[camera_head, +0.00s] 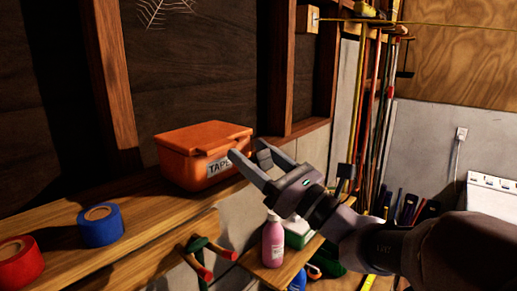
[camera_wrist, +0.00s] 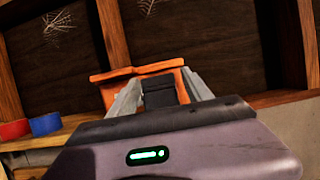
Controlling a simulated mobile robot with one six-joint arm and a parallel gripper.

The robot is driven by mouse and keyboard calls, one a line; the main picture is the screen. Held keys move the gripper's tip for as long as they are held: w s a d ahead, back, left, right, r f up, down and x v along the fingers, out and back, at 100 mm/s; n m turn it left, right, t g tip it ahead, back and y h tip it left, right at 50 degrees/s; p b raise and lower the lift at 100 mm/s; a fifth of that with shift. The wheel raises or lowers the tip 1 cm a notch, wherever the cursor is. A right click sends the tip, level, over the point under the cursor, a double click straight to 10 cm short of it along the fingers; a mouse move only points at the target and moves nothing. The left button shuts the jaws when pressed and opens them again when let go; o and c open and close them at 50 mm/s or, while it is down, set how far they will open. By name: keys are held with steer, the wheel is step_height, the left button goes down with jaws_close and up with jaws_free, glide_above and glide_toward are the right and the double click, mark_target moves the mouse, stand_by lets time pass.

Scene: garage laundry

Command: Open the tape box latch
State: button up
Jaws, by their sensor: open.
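The orange tape box (camera_head: 190,165) with a white "TAPE" label (camera_head: 219,166) sits on the wooden shelf, its lid looking closed. It also shows in the wrist view (camera_wrist: 120,74), partly hidden behind my gripper. My gripper (camera_head: 250,158) is open and empty in front of the box's right end, with its fingers pointing toward the box. In the wrist view the fingers (camera_wrist: 160,92) frame a dark piece that may be the latch; I cannot tell for certain. I cannot tell whether the fingers touch the box.
A blue tape roll (camera_head: 100,226) and a red tape roll (camera_head: 18,263) lie on the shelf (camera_head: 150,215) at left. A pink bottle (camera_head: 273,240) stands on a lower shelf below my gripper. Long-handled tools (camera_head: 372,110) lean at the back right. A wooden post (camera_head: 112,80) rises behind the shelf.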

jaws_close()
steer(key=r+p, duration=0.1)
steer(key=p, duration=0.2)
steer(key=shift+g+h, duration=0.3)
steer(key=shift+f+h+p, duration=0.1)
steer(key=shift+h+p, duration=0.2)
steer(key=shift+p, duration=0.45)
steer(key=shift+w+f, duration=0.1)
steer(key=shift+f, duration=0.1)
jaws_free()
steer(key=b+v, duration=0.6)
steer(key=v, duration=1.1)
steer(key=shift+d+r, duration=0.2)
